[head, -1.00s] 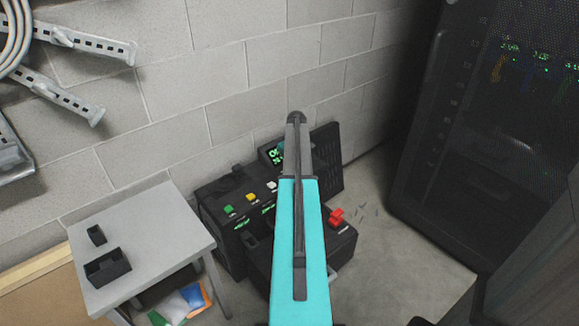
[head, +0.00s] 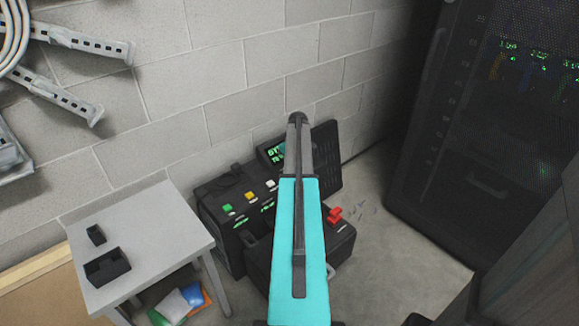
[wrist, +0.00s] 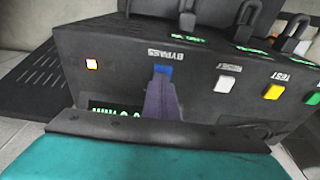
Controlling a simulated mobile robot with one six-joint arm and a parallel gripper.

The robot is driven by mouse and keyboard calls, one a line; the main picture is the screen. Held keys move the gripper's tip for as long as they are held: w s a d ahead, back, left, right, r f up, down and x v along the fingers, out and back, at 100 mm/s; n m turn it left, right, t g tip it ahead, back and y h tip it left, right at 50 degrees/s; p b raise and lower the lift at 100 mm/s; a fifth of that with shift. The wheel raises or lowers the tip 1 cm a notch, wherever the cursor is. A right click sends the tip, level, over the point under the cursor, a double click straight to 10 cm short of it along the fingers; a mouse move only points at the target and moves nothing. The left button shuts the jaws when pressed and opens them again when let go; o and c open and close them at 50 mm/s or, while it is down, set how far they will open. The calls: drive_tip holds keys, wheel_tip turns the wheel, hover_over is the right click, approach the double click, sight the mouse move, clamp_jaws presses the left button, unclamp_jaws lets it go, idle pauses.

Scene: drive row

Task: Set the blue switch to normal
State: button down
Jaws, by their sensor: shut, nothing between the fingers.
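The blue switch (wrist: 163,71) is on the dark panel of the power unit (wrist: 120,50), beside a "BYPASS" label that reads upside down in the wrist view. My gripper (wrist: 160,86) is shut and empty, its narrow purple-grey fingers reaching up to the lower edge of the blue switch. They cover part of it, and I cannot tell whether they touch it. In the head view my arm hides the blue switch and the gripper. A green-lit display (head: 275,153) stands at the back of the unit, partly hidden in the wrist view.
White (head: 270,184), yellow (head: 249,195) and green (head: 227,208) switches line the same panel. A black case with a red part (head: 334,214) stands in front. A grey table (head: 150,225) is left, a dark rack (head: 470,130) right.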

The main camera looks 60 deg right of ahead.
drive_tip(key=shift+s+r+p, duration=0.15)
drive_tip(key=shift+r+p, duration=0.3)
drive_tip(key=shift+r, duration=0.1)
drive_tip(key=r+p, duration=0.2)
drive_tip(key=r, duration=0.1)
drive_tip(key=shift+a+r, duration=0.1)
drive_tip(key=shift+a, duration=0.1)
drive_tip(key=s+r, duration=0.3)
drive_tip(key=r, duration=0.6)
drive_tip(key=shift+s+a, duration=0.15)
drive_tip(key=shift+a, duration=0.25)
drive_tip(key=shift+a+r+p, duration=0.1)
drive_tip(key=shift+r+p, duration=0.1)
drive_tip(key=shift+p, duration=0.4)
drive_tip(key=shift+w+r+t+h+p, duration=0.1)
drive_tip(key=shift+w+t+h+p, duration=0.2)
drive_tip(key=shift+t+p, duration=0.75)
